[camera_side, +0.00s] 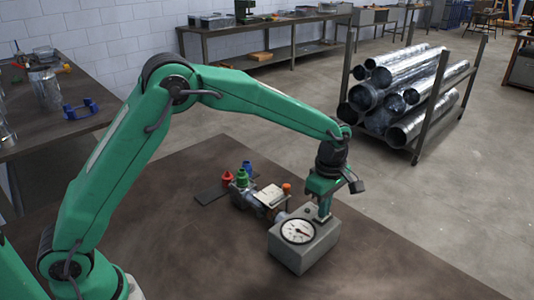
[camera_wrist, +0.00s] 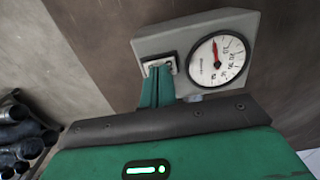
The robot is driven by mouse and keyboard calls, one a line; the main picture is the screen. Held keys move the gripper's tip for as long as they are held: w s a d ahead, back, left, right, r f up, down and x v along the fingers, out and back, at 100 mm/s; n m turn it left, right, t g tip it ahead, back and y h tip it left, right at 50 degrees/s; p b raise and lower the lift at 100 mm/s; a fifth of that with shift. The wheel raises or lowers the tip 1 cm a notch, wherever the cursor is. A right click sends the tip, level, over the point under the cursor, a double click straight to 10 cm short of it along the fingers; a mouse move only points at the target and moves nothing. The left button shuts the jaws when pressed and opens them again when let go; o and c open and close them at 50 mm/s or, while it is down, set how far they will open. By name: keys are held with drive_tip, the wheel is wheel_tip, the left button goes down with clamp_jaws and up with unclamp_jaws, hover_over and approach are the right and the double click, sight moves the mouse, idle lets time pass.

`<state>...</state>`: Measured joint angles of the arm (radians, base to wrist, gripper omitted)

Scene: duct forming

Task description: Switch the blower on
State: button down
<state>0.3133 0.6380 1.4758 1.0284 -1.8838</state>
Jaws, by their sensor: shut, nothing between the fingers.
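The blower control is a grey box with a round white dial on its front, on the brown table. In the side view the box (camera_side: 322,250) sits below my gripper (camera_side: 323,217), with its dial (camera_side: 298,231) at the upper left. In the wrist view the box (camera_wrist: 190,36) carries a dial (camera_wrist: 218,59) with a red needle.
Behind the box are a grey pipe fitting (camera_side: 243,197), a white plate (camera_side: 269,196), an orange knob (camera_side: 287,188), and red (camera_side: 227,178), green (camera_side: 242,178) and blue (camera_side: 247,167) pieces. A rack of metal ducts (camera_side: 412,92) stands back right. The table's front left (camera_side: 190,250) is clear.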

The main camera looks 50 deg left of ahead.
sight(320, 218)
drive_tip(key=shift+s, duration=0.25)
drive_tip(key=shift+r, duration=0.25)
wheel_tip(320, 218, up, 14)
drive_tip(key=shift+f, duration=0.15)
idle(0.7)
drive_tip(key=shift+s, duration=0.1)
drive_tip(key=shift+s, duration=0.4)
drive_tip(key=shift+f, duration=0.1)
wheel_tip(320, 218, down, 14)
drive_tip(key=shift+r, duration=0.1)
idle(1.0)
